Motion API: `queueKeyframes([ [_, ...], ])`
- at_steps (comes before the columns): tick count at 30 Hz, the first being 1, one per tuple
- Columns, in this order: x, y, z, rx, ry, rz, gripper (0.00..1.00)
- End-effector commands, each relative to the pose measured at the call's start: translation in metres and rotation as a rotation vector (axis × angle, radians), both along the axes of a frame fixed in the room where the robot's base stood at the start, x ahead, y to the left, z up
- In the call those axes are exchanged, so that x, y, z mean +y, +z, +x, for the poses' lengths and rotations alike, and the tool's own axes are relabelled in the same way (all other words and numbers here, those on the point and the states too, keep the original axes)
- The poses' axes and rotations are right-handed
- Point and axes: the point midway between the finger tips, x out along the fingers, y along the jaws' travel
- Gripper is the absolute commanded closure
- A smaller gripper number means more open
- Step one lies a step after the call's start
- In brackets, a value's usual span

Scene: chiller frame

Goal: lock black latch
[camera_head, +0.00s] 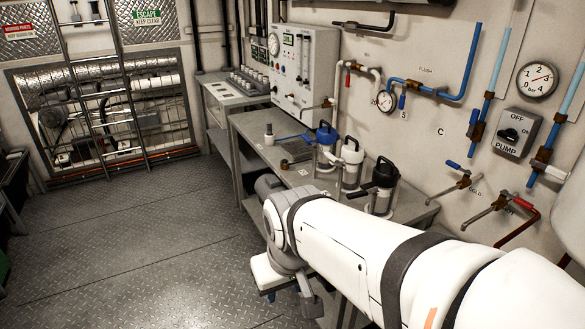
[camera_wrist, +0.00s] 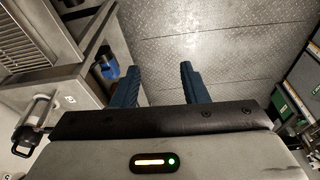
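The canister with a black lid (camera_head: 384,172) stands upright at the right end of the steel bench. A black lever, which looks like its latch, sticks out to the left of the lid (camera_head: 358,194); I cannot tell whether it is locked. My gripper (camera_wrist: 157,68) is open and empty in the wrist view, its two blue fingers apart above the floor. In the head view my gripper is mostly hidden under my arm, low in front of the bench and away from the canister. The black-lidded canister cannot be clearly identified in the wrist view.
A white-lidded canister (camera_head: 351,152) and a blue-lidded canister (camera_head: 326,134) stand left of it on the bench (camera_head: 258,131). Pipes and valve handles line the wall behind. A caged opening (camera_head: 105,110) is at the far left. The metal floor (camera_head: 140,235) is clear.

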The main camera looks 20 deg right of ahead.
Motion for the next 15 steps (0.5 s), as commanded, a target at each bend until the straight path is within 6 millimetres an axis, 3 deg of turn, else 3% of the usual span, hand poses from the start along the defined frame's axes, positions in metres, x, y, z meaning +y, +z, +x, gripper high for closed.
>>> queueKeyframes([
  [5, -0.013, -0.003, 0.013, 0.080, 0.064, -0.097, 0.60],
  [8, -0.038, -0.007, 0.029, 0.186, 0.151, -0.214, 0.60],
  [15, -0.118, -0.016, 0.084, 0.518, 0.413, -0.544, 0.60],
])
